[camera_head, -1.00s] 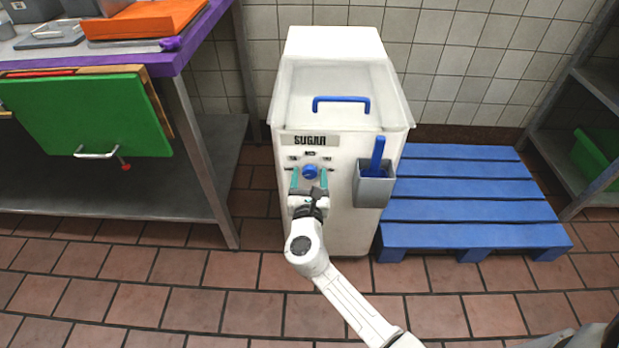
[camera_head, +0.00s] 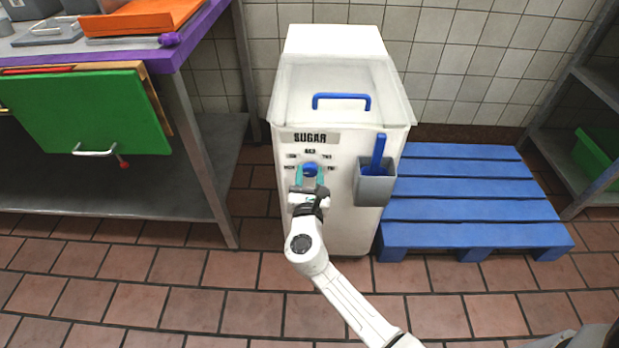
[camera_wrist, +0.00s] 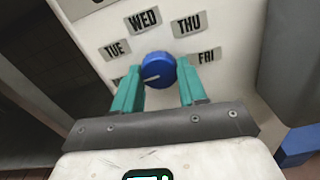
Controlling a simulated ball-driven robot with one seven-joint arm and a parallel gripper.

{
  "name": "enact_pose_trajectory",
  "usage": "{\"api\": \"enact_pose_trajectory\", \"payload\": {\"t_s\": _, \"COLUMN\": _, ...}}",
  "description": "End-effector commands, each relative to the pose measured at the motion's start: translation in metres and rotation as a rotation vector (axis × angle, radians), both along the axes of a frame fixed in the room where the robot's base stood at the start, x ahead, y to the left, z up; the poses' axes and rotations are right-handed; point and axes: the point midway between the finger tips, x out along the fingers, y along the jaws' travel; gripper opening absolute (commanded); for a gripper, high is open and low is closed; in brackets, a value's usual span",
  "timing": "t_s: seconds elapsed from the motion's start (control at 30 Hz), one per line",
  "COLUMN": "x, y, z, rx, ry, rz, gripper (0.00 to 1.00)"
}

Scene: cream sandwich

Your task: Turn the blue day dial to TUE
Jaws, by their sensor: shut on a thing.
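The blue day dial (camera_head: 310,169) is on the front of the white sugar bin (camera_head: 345,222), below the SUGAR label. It also shows in the wrist view (camera_wrist: 158,69), with the TUE label (camera_wrist: 115,49) to its upper left. The dial's white mark points left and slightly down, below TUE, toward a label partly hidden by the left finger. WED, THU and FRI run around the top and right. My gripper (camera_wrist: 160,88) is shut on the dial, one teal finger on each side.
A grey holder (camera_head: 374,187) with a blue scoop hangs on the bin, right of the dial. A blue pallet (camera_head: 470,210) lies to the right. A steel table with a green board (camera_head: 90,115) stands at the left. The tiled floor in front is mostly clear.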

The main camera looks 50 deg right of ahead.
Motion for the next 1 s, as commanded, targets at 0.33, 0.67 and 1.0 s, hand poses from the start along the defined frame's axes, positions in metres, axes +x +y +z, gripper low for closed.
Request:
{"api": "enact_pose_trajectory", "payload": {"t_s": 0.33, "x": 0.0009, "y": 0.0014, "z": -0.0032, "rx": 0.178, "ry": -0.232, "rz": 0.002, "gripper": 0.11}}
{"api": "enact_pose_trajectory", "payload": {"t_s": 0.67, "x": 0.001, "y": 0.0013, "z": -0.0022, "rx": 0.343, "ry": -0.444, "rz": 0.0, "gripper": 0.11}}
{"api": "enact_pose_trajectory", "payload": {"t_s": 1.0, "x": 0.0009, "y": 0.001, "z": -0.0007, "rx": 0.442, "ry": -0.566, "rz": 0.0, "gripper": 0.11}}
